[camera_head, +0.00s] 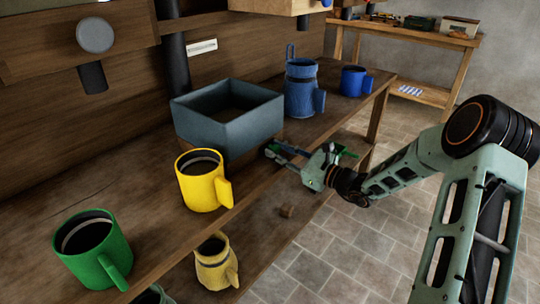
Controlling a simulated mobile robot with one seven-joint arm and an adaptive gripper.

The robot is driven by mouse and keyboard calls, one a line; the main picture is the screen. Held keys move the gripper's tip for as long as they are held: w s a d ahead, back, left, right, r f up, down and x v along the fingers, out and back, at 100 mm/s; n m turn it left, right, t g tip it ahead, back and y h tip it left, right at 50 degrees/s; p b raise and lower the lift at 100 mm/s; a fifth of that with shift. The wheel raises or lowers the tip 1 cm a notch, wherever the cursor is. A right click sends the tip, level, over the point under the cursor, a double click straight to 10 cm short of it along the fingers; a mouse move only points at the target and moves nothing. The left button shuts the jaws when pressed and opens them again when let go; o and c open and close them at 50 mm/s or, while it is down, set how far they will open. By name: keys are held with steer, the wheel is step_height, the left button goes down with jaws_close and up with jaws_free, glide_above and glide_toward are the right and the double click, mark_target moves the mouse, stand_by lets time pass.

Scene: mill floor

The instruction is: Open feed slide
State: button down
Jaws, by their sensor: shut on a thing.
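A blue-grey open-topped box (192,122) stands on the wooden bench, with a brown wooden part (268,135) showing low at its right side. My gripper (270,152) is at the bench's front edge, just right of and below the box. Its fingers point left towards the box's base and are shut on a small part there, apparently the feed slide. The fingers and the bench edge hide most of that part, so I cannot tell how far the slide is out.
A yellow mug (198,188) and a green mug (82,262) stand left of the box. A blue jug (298,95) and a blue mug (352,80) stand behind it. A yellow jug (213,268) is on the lower shelf. Open tiled floor (350,245) lies in front.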

steer(key=c, duration=1.6)
jaws_free()
steer(key=shift+d, duration=0.1)
steer(key=v, duration=1.2)
